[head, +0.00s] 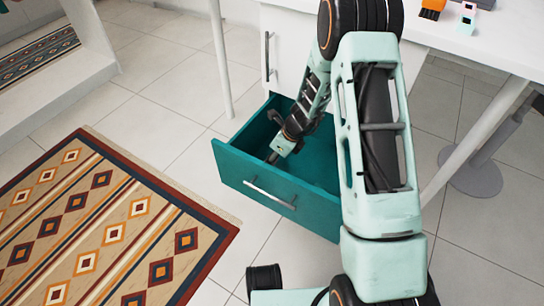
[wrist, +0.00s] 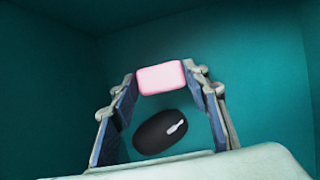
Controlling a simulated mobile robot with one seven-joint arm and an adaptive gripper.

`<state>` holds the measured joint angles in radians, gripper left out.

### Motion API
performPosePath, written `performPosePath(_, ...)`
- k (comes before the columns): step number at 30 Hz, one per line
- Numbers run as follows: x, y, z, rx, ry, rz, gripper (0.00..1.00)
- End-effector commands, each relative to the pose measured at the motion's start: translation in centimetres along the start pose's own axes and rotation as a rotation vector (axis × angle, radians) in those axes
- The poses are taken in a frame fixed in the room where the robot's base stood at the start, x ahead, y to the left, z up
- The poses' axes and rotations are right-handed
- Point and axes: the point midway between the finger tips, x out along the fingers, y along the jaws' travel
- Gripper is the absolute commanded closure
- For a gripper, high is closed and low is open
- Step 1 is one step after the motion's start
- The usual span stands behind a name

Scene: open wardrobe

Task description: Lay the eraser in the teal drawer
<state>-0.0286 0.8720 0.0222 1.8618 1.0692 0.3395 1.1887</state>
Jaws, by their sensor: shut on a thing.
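The eraser (wrist: 160,77) is a pink rounded block in the wrist view. It sits between the fingertips of my gripper (wrist: 160,82), which is shut on it. In the head view my gripper (head: 271,158) reaches down inside the open teal drawer (head: 235,166), near its left side; the eraser cannot be made out there. Teal drawer walls (wrist: 50,60) surround the gripper in the wrist view. I cannot tell whether the eraser touches the drawer floor.
A black computer mouse (wrist: 160,132) shows between the fingers in the wrist view, seemingly in the drawer. The white desk (head: 495,42) above holds an orange object (head: 432,9) and a small white item (head: 467,18). A patterned rug (head: 100,225) lies left of the drawer.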

Motion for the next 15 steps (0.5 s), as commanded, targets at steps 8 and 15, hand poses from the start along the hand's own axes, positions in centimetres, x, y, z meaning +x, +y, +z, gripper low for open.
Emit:
performPosePath(8, 2.5, 0.0, -1.1, 0.002, 0.001, 0.002, 0.77)
performPosePath(15, 3.8, 0.0, -1.6, 0.001, 0.0, 0.001, 0.77)
